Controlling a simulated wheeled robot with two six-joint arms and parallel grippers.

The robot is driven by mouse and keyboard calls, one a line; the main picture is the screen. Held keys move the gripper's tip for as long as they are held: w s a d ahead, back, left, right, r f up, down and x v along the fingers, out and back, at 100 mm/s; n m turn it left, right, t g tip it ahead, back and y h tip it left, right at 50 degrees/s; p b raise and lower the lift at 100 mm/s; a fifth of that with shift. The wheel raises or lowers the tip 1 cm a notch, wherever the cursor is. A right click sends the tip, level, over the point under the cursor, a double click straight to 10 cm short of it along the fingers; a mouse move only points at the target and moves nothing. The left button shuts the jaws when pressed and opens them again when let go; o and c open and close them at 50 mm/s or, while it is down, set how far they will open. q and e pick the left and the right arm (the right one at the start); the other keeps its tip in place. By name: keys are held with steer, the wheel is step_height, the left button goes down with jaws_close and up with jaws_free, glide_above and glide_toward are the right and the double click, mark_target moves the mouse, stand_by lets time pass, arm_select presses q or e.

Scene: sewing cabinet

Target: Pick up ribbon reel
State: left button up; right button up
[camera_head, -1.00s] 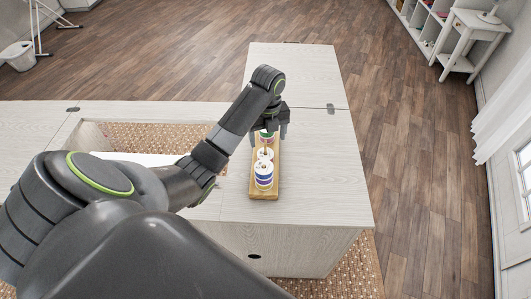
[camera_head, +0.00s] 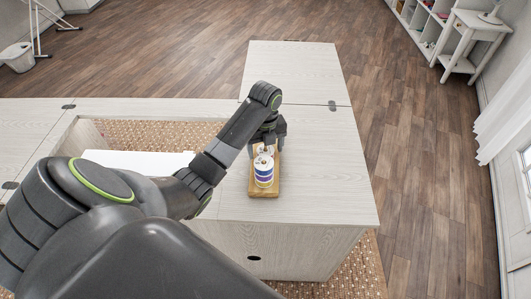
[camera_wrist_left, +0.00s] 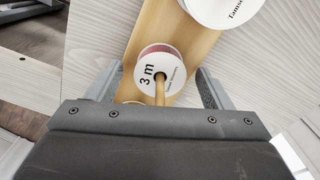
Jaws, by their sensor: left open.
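My left gripper (camera_head: 267,138) is open above the wooden holder (camera_head: 271,187) on the cabinet top. In the left wrist view its fingers (camera_wrist_left: 157,90) are apart, one on each side of a small white-topped ribbon reel marked "3 m" (camera_wrist_left: 150,67). That reel has a reddish side and a wooden peg (camera_wrist_left: 160,92) through its centre. A larger white reel (camera_wrist_left: 222,6) is cut off at the top edge. In the head view a white and purple reel (camera_head: 264,176) stands nearest, and my gripper hides the holder's far end. My right gripper is not in view.
The pale wood cabinet top (camera_head: 325,165) is clear to the right of the holder and behind it. An opening with a white surface (camera_head: 120,158) lies to the left. A white side table (camera_head: 466,45) stands far off at the right.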

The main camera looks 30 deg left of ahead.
arm_select(q)
steer(key=c, duration=1)
steer(key=shift+r, duration=0.15)
steer(key=shift+c, duration=0.2)
steer(key=shift+r, duration=0.5)
step_height(320, 180, up, 2)
step_height(320, 180, up, 15)
steer(key=p, duration=1.5)
steer(key=shift+f, duration=0.1)
